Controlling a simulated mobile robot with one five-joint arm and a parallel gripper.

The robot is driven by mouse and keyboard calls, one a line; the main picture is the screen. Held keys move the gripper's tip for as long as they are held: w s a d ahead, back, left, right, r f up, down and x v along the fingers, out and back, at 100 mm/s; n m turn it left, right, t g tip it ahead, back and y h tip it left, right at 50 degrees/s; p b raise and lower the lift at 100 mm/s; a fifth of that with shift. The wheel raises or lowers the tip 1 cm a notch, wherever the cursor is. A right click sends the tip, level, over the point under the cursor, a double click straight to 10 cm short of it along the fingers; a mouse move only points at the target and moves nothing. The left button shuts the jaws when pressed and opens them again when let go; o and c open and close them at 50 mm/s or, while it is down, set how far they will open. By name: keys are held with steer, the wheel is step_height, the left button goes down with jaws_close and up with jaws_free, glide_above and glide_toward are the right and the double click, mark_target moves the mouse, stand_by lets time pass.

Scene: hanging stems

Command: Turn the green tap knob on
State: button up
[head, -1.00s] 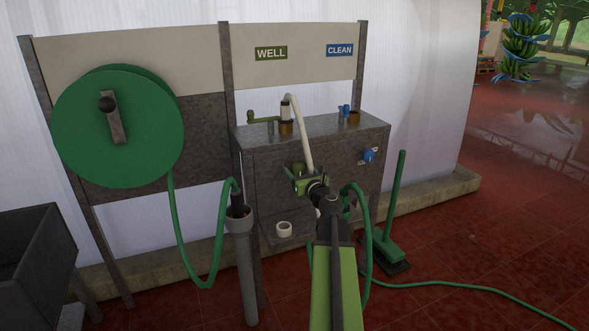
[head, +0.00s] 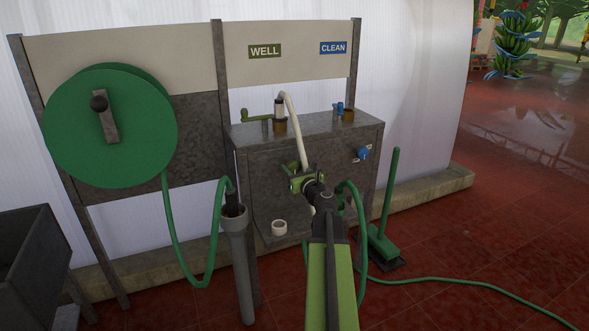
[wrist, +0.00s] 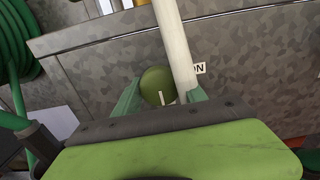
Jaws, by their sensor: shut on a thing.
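The green tap knob (wrist: 157,86) is round, with a pale line on its face that runs nearly straight up and down in the wrist view. It is on the front of the grey metal cabinet (head: 260,199). My gripper (wrist: 160,100) is shut on the knob, a green finger on each side. In the head view my gripper (head: 300,183) is at the cabinet front and hides most of the knob. A small white label ending in "ON" (wrist: 200,68) is right of the knob in the wrist view. A pale hose partly covers the label's left side.
The pale hose (head: 296,130) hangs close to my gripper from the cabinet top. A blue knob (head: 362,153) is to the right on the cabinet. A green hose reel (head: 140,130) hangs left. A green broom (head: 388,205) stands right. Red floor is open farther right.

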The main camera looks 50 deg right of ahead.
steer(key=shift+s, duration=0.1)
steer(key=n, duration=0.8)
steer(key=shift+n, duration=0.4)
steer(key=n, duration=0.4)
steer(key=shift+n, duration=2.3)
steer(key=o, duration=1.4)
steer(key=shift+c, duration=0.2)
